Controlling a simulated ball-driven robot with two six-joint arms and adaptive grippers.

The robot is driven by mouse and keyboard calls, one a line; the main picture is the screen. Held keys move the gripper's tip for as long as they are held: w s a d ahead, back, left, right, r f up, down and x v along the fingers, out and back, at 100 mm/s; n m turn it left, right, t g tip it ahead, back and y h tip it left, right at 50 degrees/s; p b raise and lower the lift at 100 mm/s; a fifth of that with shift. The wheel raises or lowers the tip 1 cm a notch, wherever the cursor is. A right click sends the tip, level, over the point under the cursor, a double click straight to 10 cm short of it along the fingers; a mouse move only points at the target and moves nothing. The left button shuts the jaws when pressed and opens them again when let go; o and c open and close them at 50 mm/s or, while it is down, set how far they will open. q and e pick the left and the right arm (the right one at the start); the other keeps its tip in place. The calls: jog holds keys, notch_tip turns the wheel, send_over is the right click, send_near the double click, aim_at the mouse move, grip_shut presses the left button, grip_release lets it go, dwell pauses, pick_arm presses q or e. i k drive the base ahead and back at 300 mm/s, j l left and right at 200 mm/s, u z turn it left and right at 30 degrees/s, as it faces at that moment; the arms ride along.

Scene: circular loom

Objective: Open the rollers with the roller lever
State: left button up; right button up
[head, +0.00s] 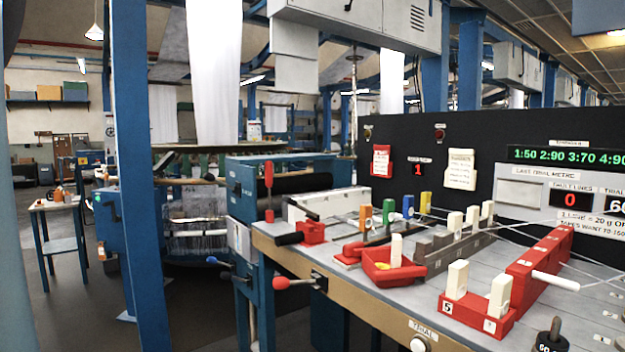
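Several levers show at the left end of the grey bench, and I cannot tell for certain which is the roller lever. An upright lever with a red handle (268,178) stands at the bench's back left corner. A lever with a red ball knob (281,283) sticks out to the left from the bench's front edge. A lever with a blue ball knob (212,261) sticks out lower, beside the blue machine. A black-gripped handle (290,238) lies by a red block (311,232). I cannot make out the rollers or their state. Neither gripper is in view.
The grey bench (375,290) holds a red tray (392,270), white blocks in a red holder (478,308) and coloured clips. A dark panel with displays (520,150) stands behind. A blue post (140,180) rises at left. A small table (58,205) stands far left. Open floor lies between.

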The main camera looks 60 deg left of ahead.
aim_at(209, 177)
jog(key=u, duration=2.4)
jog(key=i+j, duration=0.5)
jog(key=j, duration=0.15)
jog(key=i+j, duration=0.5)
jog(key=i+l, duration=0.15)
jog(key=i, duration=0.3)
jog(key=i+l, duration=0.1)
jog(key=i, duration=0.35)
